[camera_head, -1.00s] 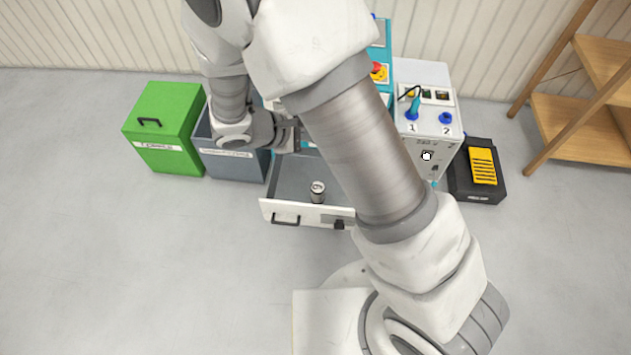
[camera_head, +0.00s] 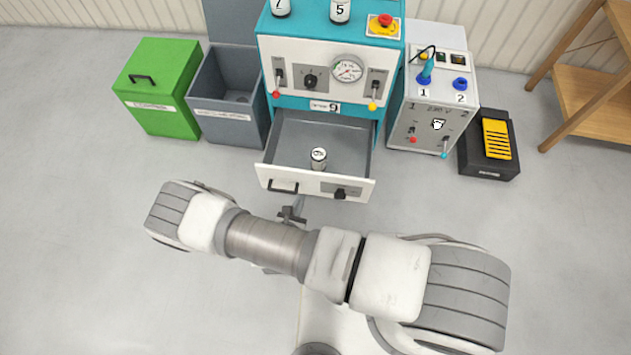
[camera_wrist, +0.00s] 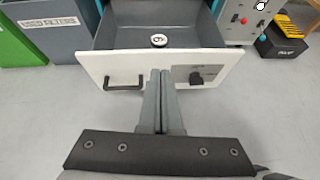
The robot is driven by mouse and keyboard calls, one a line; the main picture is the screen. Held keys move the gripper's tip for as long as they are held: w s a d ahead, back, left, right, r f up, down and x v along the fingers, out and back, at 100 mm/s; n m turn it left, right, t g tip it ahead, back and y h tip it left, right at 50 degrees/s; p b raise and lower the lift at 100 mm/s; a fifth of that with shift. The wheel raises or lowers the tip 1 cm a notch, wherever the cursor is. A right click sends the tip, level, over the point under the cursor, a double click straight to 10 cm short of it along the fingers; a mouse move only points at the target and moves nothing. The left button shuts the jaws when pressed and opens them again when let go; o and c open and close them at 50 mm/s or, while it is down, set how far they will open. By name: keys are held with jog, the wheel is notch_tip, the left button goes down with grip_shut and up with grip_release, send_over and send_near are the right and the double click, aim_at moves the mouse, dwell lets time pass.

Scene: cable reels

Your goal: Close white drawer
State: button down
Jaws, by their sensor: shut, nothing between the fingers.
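The white drawer (camera_head: 352,189) is pulled out from under the teal machine. Its white front has a black handle (camera_head: 283,188) at left and a grey plate with a dark knob at right. A small can (camera_head: 318,158) stands inside on the grey floor. My gripper (camera_head: 299,203) is just in front of the drawer front, mostly hidden by my arm in the head view. In the wrist view, my gripper (camera_wrist: 160,75) has its fingers together and empty, pointing at the drawer front between handle and knob. I cannot tell whether they touch it.
A green bin (camera_head: 158,90) and an open grey bin (camera_head: 232,98) stand left. A white control box (camera_head: 432,110) and a black case (camera_head: 490,150) stand right, with a wooden shelf (camera_head: 585,90) beyond. The floor in front is clear.

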notch_tip(320, 180, down, 3)
jog(key=s+d+n+y, duration=0.1)
jog(key=b, duration=0.4)
send_near(312, 175)
notch_tip(312, 175, down, 3)
jog(key=w, duration=0.2)
jog(key=w+b, duration=0.1)
jog(key=w, duration=0.1)
jog(key=shift+w+d+f, duration=0.15)
jog(key=shift+w+f, duration=0.05)
jog(key=shift+w+r, duration=0.1)
jog(key=shift+w, duration=0.45)
